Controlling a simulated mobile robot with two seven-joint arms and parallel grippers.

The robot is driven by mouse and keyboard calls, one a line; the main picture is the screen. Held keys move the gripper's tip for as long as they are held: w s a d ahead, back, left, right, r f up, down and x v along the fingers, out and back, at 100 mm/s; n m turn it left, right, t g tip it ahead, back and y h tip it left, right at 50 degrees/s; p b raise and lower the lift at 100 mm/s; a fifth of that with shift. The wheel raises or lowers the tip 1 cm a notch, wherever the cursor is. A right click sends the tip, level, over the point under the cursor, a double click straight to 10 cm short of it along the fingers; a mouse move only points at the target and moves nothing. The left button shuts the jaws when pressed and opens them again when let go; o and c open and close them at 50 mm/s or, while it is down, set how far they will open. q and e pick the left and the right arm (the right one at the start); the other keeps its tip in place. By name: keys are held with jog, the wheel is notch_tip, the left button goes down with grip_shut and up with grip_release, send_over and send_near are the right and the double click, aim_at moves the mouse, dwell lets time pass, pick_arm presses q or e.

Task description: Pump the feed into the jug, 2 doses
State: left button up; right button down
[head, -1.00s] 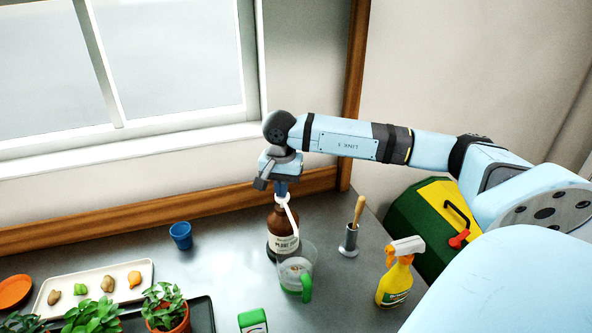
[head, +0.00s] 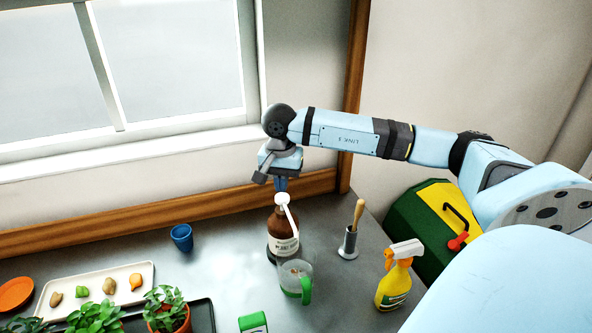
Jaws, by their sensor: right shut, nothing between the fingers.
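The feed bottle (head: 281,223) is brown with a pale label and a white pump head (head: 283,199). It stands upright on the grey counter, its long white spout slanting down to the right. The clear jug (head: 290,271) with a green handle (head: 306,290) stands just in front of the bottle, below the spout. How much liquid is in it I cannot tell. My right gripper (head: 282,186) points down, shut and empty, directly above the pump head. Whether the fingertips touch it I cannot tell. My left gripper is not in view.
A yellow spray bottle (head: 394,282) and a metal holder with a wooden-handled tool (head: 349,240) stand to the right. A blue cup (head: 182,237) is at left. A white tray (head: 69,288), potted plants (head: 167,309) and a green box (head: 252,322) are nearer the front.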

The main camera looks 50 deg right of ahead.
jog(key=shift+r, duration=0.15)
notch_tip(320, 180, up, 6)
jog(key=shift+f+p, duration=0.1)
jog(key=shift+p, duration=1.15)
